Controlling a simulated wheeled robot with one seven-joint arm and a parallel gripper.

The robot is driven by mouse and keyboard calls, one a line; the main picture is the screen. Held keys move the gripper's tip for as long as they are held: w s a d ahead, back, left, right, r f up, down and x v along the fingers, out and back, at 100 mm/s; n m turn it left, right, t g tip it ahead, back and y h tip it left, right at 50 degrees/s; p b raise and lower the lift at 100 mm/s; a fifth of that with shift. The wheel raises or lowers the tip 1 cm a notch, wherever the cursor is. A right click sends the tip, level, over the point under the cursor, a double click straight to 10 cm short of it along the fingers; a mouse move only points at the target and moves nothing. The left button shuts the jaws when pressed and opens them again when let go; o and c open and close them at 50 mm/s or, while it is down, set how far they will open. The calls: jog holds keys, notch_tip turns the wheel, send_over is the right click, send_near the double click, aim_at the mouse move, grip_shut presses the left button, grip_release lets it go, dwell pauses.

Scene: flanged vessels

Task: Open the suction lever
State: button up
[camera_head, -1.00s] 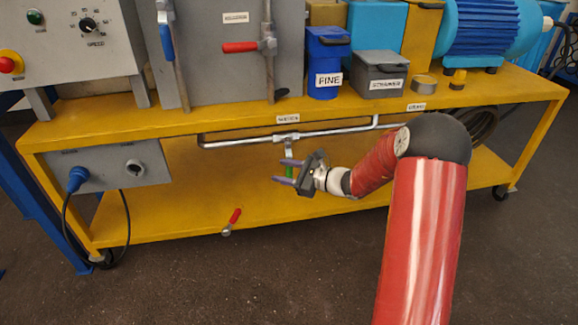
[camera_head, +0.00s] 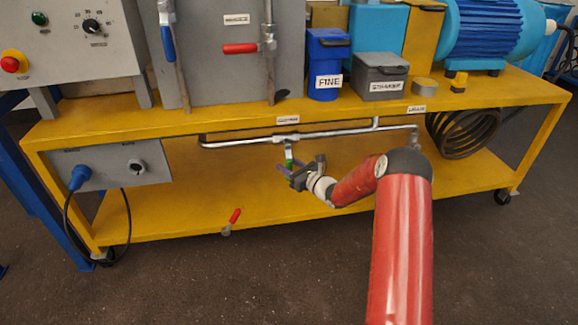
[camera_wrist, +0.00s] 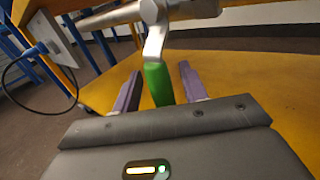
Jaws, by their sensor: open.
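The suction lever (camera_head: 289,163) has a green grip and hangs down from the metal pipe under the yellow bench. A small label (camera_head: 288,120) sits above it on the bench edge; its text is hard to read. In the wrist view the green grip (camera_wrist: 158,84) hangs from a silver arm on the pipe. My gripper (camera_head: 289,171) is open at the lever. In the wrist view its two purple fingers (camera_wrist: 157,80) stand on either side of the green grip, with gaps visible on both sides. The gripper partly hides the lever in the head view.
The pipe (camera_head: 340,133) runs along under the yellow bench top (camera_head: 230,117). A red-handled lever (camera_head: 235,215) sits lower at the front. A grey socket box (camera_head: 110,165) is at left, a dark coiled hose (camera_head: 463,133) at right. The lower shelf (camera_head: 190,208) is mostly bare.

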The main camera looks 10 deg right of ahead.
jog(key=shift+w, duration=0.1)
grip_shut()
dwell(0.4)
